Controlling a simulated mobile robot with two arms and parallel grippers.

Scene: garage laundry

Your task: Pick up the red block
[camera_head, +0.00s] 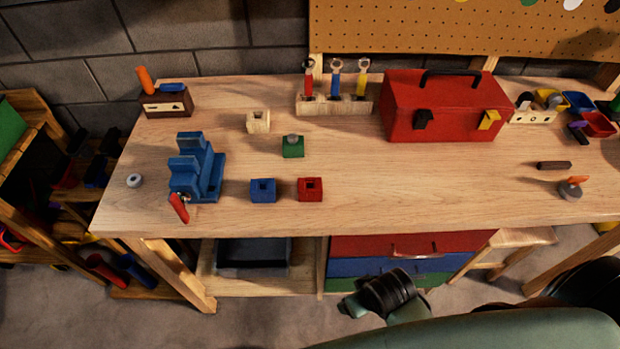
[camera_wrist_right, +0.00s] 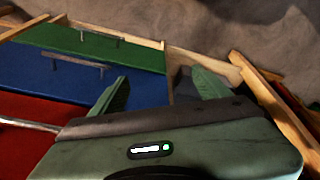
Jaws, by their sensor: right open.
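The red block (camera_head: 310,190) has a dark square hole in its top and sits near the front edge of the wooden workbench (camera_head: 380,210). A blue block (camera_head: 263,191) stands to its left, with a gap between them. My right gripper (camera_wrist_right: 160,88) is open, with both green fingers apart and nothing visible between them. In the head view my right wrist is below the bench front, low and to the right of the red block, not touching it. The red block is not in the wrist view. My left gripper is not in view.
A green block (camera_head: 293,148) with a grey piece on top and a pale wood block (camera_head: 259,122) stand behind. A blue vise (camera_head: 196,170) is at left, a red toolbox (camera_head: 445,106) at back right. Coloured drawers (camera_head: 400,266) are under the bench.

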